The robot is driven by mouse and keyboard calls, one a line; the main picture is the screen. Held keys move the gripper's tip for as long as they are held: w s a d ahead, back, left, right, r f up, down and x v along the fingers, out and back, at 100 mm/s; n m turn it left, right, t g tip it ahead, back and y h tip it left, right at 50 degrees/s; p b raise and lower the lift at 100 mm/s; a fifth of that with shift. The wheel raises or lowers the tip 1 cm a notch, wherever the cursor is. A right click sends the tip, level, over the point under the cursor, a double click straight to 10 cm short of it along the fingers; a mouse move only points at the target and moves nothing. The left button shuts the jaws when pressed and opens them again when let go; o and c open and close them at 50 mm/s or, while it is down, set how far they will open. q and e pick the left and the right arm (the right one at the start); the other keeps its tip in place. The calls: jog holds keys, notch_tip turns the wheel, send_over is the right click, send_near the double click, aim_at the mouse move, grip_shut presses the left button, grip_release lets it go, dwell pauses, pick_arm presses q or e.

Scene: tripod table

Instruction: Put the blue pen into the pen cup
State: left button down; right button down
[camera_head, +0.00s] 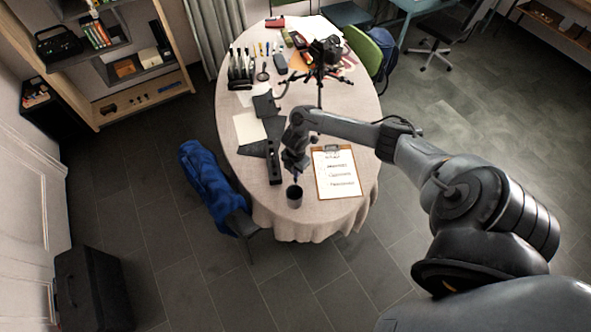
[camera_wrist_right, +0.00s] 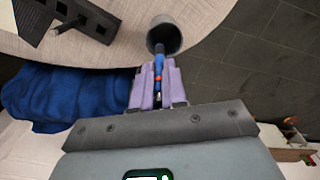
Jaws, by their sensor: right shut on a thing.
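The dark grey pen cup (camera_head: 294,200) stands upright near the front edge of the round table. It also shows in the right wrist view (camera_wrist_right: 176,40), just past the fingertips. My right gripper (camera_head: 295,174) points down above the cup. The far end of the pen overlaps the cup's mouth. I cannot tell whether the tip is inside or just above the rim. My left gripper is not in view.
A clipboard (camera_head: 337,172) lies right of the cup, and a long black holder (camera_head: 274,162) lies to its left. Behind stand a camera on a tripod (camera_head: 322,65) and several pens and tools. A chair with a blue jacket (camera_head: 208,185) is at the table's left edge.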

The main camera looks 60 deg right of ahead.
aim_at(296, 182)
jog(key=shift+f+b, duration=1.5)
jog(key=shift+f, duration=0.4)
jog(key=shift+f+b, duration=2.6)
jog(key=shift+f, duration=0.65)
jog(key=c, duration=1.1)
grip_release()
